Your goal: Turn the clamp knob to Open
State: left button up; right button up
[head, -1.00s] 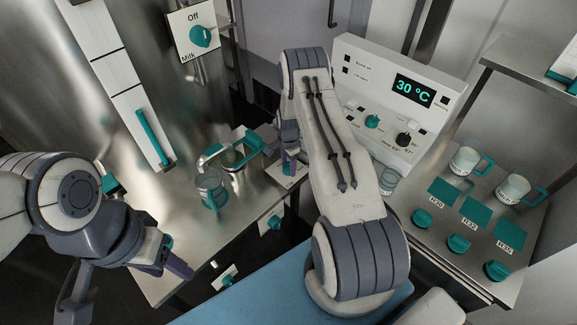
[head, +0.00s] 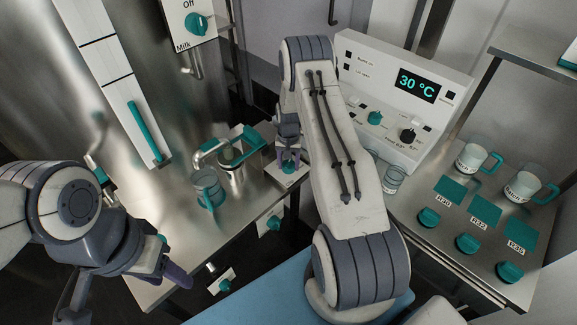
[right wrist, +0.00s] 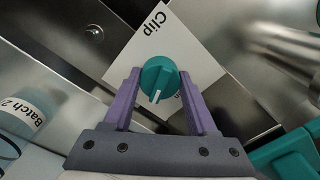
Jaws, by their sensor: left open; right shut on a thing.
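The clamp knob (right wrist: 158,78) is a round teal knob on a white plate (right wrist: 199,52) with the word "Clip". In the right wrist view its white pointer line faces the gripper's palm. A second word on the plate is mostly hidden by a finger. My right gripper (right wrist: 159,82) is shut on the knob, one purple finger on each side. In the head view the knob (head: 289,167) shows small under my right gripper (head: 288,154), at the counter's right edge. My left gripper (head: 176,262) is open and empty above the counter's front edge.
A clear mug (head: 207,187) and a metal pot (head: 232,178) with teal handle stand left of the knob. A white control panel (head: 380,120) reading 30 °C stands right of my right arm. Another counter (head: 410,207) holds mugs and teal lids.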

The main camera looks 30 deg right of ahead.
aim_at(288, 162)
jog(key=n+b, duration=0.1)
jog(key=n, duration=0.5)
jog(key=shift+b, duration=0.35)
jog(key=n, duration=0.4)
jog(key=shift+d+b, duration=0.1)
jog(key=shift+b, duration=0.25)
jog(key=shift+n, duration=1.9)
jog(key=o, duration=1.4)
jog(key=shift+c, duration=0.2)
notch_tip(288, 162, up, 10)
jog(key=shift+r+b, duration=0.25)
jog(key=shift+b, duration=0.35)
